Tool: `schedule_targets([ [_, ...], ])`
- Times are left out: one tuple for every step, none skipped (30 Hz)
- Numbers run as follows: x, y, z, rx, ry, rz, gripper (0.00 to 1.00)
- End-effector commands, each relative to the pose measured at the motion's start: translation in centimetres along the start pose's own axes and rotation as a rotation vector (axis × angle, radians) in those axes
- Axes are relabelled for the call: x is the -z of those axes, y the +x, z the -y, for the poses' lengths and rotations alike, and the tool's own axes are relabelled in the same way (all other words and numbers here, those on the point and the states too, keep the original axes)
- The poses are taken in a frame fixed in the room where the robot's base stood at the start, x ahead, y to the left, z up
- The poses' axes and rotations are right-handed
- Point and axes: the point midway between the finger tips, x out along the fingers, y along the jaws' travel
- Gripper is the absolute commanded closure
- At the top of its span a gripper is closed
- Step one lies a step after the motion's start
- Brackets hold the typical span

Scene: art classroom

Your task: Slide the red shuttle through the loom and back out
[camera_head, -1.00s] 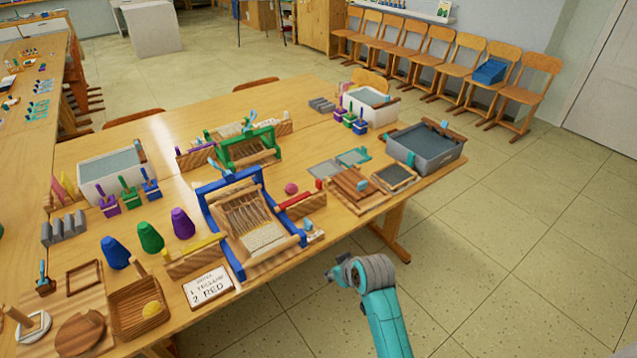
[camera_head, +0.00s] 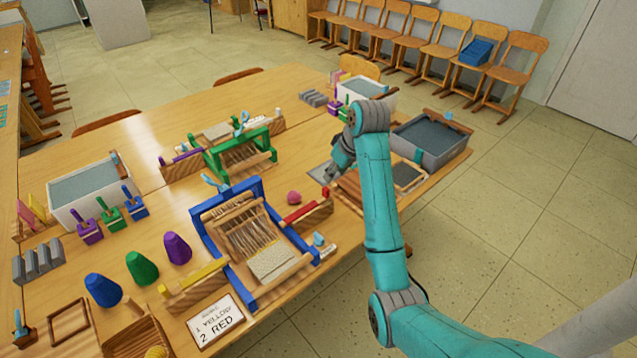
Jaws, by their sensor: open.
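The blue-framed loom (camera_head: 197,228) stands on the table with pale warp threads and a woven patch at its front. The red shuttle (camera_head: 303,213) lies on a wooden holder just right of the loom. A yellow shuttle (camera_head: 193,284) lies on a similar holder at the loom's left. My gripper (camera_head: 331,182) is open and empty, beside and just beyond the right end of the red shuttle. Its fingers look small and partly merged with the board behind, so its exact height and gap to the shuttle are unclear.
A card (camera_head: 216,321) reads "1 YELLOW 2 RED". A pink ball (camera_head: 294,198) lies behind the red shuttle. A green loom (camera_head: 213,164) stands farther back. A grey bin (camera_head: 447,155) and wooden boards crowd the right side, partly hidden by my arm.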

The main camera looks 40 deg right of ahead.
Motion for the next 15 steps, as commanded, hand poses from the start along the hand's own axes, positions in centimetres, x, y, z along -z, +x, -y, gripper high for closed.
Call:
schedule_targets([
  [-0.1,0.4,0.0,0.001,0.000,0.002,0.58],
  [-0.1,0.7,0.0,0.002,0.000,0.003,0.58],
  [-0.1,1.2,0.1,0.002,0.000,0.003,0.58],
  [-0.1,1.6,0.1,0.002,0.000,0.003,0.58],
  [-0.1,2.1,0.1,0.003,0.000,0.004,0.58],
  [-0.1,2.8,0.1,0.003,-0.001,0.004,0.58],
  [-0.1,3.3,0.1,0.002,-0.001,0.003,0.58],
  [-0.1,3.8,0.1,0.003,-0.001,0.004,0.58],
  [-0.1,4.6,0.1,0.002,0.000,0.003,0.58],
  [-0.1,5.1,0.1,0.002,0.000,0.003,0.58],
  [-0.1,5.7,0.1,0.002,0.000,0.003,0.58],
  [-0.1,6.3,0.1,0.002,0.000,0.003,0.58],
  [-0.1,6.9,0.1,0.002,0.000,0.003,0.58],
  [-0.1,7.4,0.1,0.002,0.000,0.003,0.58],
  [-0.1,7.9,0.1,0.001,0.000,0.003,0.58],
])
